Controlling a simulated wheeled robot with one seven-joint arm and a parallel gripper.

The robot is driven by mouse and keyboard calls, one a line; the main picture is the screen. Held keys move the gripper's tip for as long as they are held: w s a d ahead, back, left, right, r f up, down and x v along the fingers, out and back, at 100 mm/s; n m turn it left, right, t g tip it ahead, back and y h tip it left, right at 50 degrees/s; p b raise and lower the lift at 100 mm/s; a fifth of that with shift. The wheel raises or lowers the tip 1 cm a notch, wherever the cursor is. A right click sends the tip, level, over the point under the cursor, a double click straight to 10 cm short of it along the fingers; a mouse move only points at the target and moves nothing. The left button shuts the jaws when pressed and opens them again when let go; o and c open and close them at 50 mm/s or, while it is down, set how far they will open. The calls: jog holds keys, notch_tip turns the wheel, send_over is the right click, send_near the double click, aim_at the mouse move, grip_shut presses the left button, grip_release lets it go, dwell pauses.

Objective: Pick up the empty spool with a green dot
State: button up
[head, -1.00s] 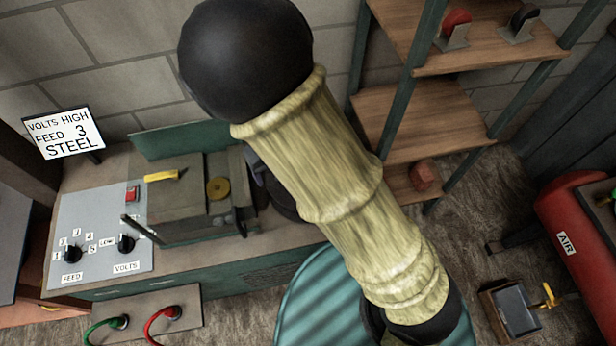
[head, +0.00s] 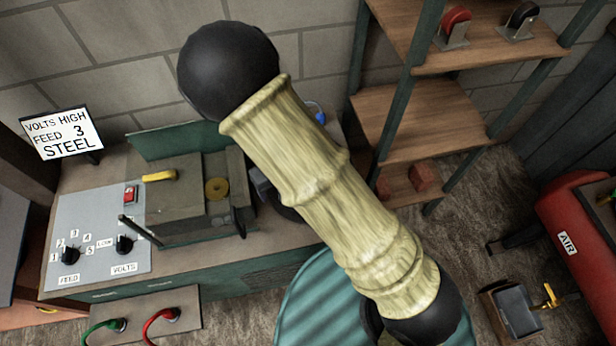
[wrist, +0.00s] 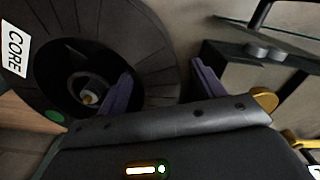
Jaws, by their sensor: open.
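The black spool (wrist: 135,35) fills the upper left of the wrist view. Its round flange faces the camera, with a green dot (wrist: 55,117) near the lower rim and a white CORE label (wrist: 14,54). The hub opening is dark, with a small brass-coloured end inside. My gripper (wrist: 160,70) is open, its two purple fingers apart. The left finger overlaps the spool near its hub; the right finger is beyond the flange's right edge. I cannot tell whether either touches. In the head view my arm hides the gripper and most of that spot.
The grey-green machine (head: 195,195) stands on the bench beside a panel with two knobs (head: 95,235). A sign (head: 62,133) reads VOLTS HIGH, FEED 3, STEEL. Wooden shelves (head: 425,115) stand right of my arm. A red air tank (head: 580,235) is at far right.

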notch_tip(320, 180, down, 4)
jog(key=shift+w+f, duration=0.1)
jog(key=shift+w, duration=0.05)
dwell(0.4)
jog(key=c, duration=1.4)
jog(key=shift+o, duration=0.2)
jog(key=shift+r, duration=0.7)
notch_tip(320, 180, up, 17)
jog(key=p, duration=0.2)
jog(key=shift+f, duration=0.15)
jog(key=shift+p, duration=0.3)
